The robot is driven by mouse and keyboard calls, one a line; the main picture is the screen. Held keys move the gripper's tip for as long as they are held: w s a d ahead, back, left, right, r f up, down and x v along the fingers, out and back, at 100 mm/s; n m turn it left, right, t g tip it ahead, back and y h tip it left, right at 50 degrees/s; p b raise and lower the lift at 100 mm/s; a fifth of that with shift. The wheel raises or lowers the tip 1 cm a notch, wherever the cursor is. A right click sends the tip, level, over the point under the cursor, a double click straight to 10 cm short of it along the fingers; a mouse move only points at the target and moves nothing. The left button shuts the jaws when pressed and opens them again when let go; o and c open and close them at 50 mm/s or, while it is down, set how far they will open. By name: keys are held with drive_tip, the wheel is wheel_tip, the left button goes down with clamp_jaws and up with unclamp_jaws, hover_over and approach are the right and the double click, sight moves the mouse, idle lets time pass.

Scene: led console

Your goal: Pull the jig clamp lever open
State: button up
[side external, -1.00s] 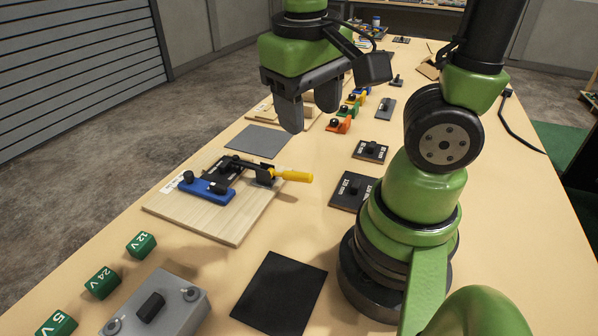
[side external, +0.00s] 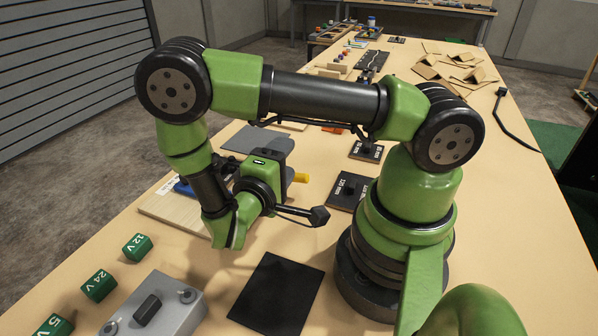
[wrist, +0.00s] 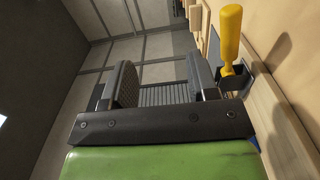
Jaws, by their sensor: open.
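The clamp lever's yellow handle (side external: 301,178) shows only as a short tip behind my wrist in the side view. In the wrist view the handle (wrist: 230,35) stands just right of my gripper's right finger, outside the gap. My gripper (wrist: 160,75) is open, with nothing between its fingers. In the side view my arm hides the fingers and most of the clamp. The wooden jig board (side external: 165,207) and part of its blue block (side external: 182,187) show left of my wrist. I cannot tell whether a finger touches the handle.
A black mat (side external: 277,293) lies in front. A grey switch box (side external: 160,305) and green voltage blocks (side external: 99,284) stand at the front left. Dark labelled plates (side external: 349,190) lie right of the clamp. A grey pad (side external: 243,139) lies behind my wrist.

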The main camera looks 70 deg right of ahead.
wheel_tip(320, 180, down, 8)
drive_tip(key=shift+f, duration=0.2)
drive_tip(key=d, duration=0.7)
drive_tip(key=shift+d+r, duration=0.25)
drive_tip(key=shift+c, duration=0.2)
clamp_jaws()
